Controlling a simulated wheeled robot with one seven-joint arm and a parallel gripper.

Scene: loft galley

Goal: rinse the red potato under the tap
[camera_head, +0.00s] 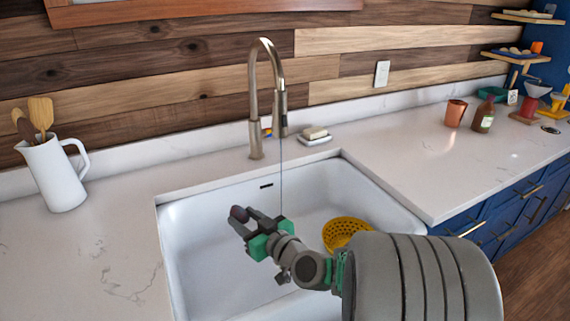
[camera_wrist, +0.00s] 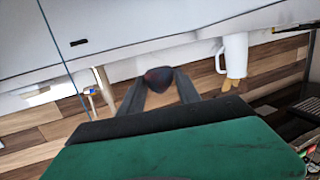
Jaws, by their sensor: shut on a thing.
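The red potato (camera_head: 238,212) is small and dark red. My gripper (camera_head: 243,219) is shut on it and holds it over the left part of the white sink (camera_head: 190,245). In the wrist view the potato (camera_wrist: 158,76) sits between the two fingertips. The metal tap (camera_head: 254,105) stands behind the sink, and a thin line, seemingly water, hangs from its spout. The line comes down right of the potato, near my wrist. In the wrist view it runs at the left, clear of the potato. Its lower end is hidden.
A yellow colander (camera_head: 344,231) sits in the sink, partly behind my arm. A white jug (camera_head: 54,175) with wooden utensils stands at the left. A soap dish (camera_head: 314,138) lies right of the tap. A copper cup (camera_head: 455,112) and a bottle (camera_head: 484,115) stand at the right.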

